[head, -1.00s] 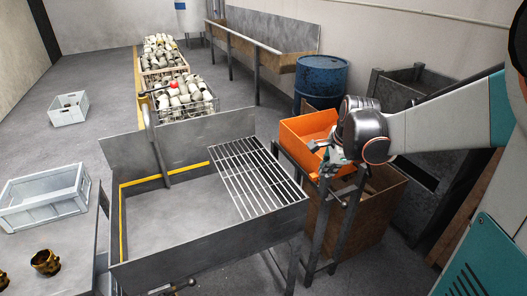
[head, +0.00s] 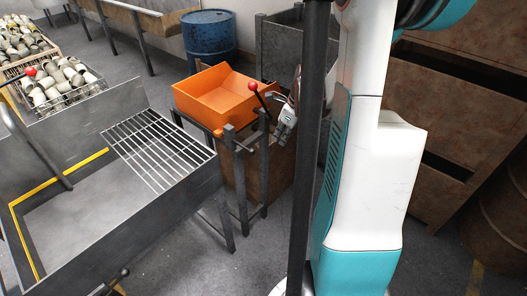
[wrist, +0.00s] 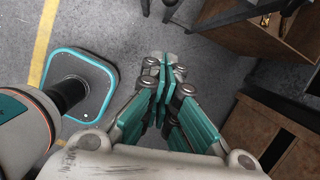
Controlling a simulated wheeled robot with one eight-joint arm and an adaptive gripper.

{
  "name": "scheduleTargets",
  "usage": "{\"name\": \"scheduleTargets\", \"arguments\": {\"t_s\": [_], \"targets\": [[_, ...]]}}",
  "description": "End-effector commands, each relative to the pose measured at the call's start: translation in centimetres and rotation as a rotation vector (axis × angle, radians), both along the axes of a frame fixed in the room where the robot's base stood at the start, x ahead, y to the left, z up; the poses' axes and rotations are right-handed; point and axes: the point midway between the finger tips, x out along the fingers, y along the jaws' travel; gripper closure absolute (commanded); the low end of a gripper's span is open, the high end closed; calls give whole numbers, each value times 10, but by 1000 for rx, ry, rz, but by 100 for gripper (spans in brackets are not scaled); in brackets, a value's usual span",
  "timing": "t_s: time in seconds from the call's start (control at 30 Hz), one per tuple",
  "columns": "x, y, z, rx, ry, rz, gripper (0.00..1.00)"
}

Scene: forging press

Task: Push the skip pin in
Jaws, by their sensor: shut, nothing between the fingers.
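The orange skip (head: 225,95) sits on a dark metal stand (head: 240,180), with an open top. A lever with a red ball knob (head: 253,87) rises at the skip's right side. I cannot pick out the skip pin for certain in either view. My gripper (head: 284,132) hangs just right of the skip and the lever, pointing down. In the wrist view my gripper (wrist: 165,64) has its teal fingers closed together with nothing between them, over bare floor. Part of a dark stand (wrist: 225,14) shows above right of the fingertips there.
A grey metal table with a grating (head: 160,150) stands left of the skip. A blue drum (head: 209,37) and a dark metal bin (head: 280,48) stand behind. A brown box (head: 275,180) sits under the stand. A dark upright post (head: 304,150) crosses the view right of the gripper.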

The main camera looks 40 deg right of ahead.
Motion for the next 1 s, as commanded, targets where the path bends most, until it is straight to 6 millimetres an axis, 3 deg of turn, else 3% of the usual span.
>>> {"name": "scheduleTargets", "arguments": {"t_s": [0.27, 0.67, 1.0], "targets": [[7, 2, -23, -1, 0, 2, 100], [29, 8, -98, -2, 0, 3, 100], [63, 18, -103, -2, 0, 3, 100]]}}
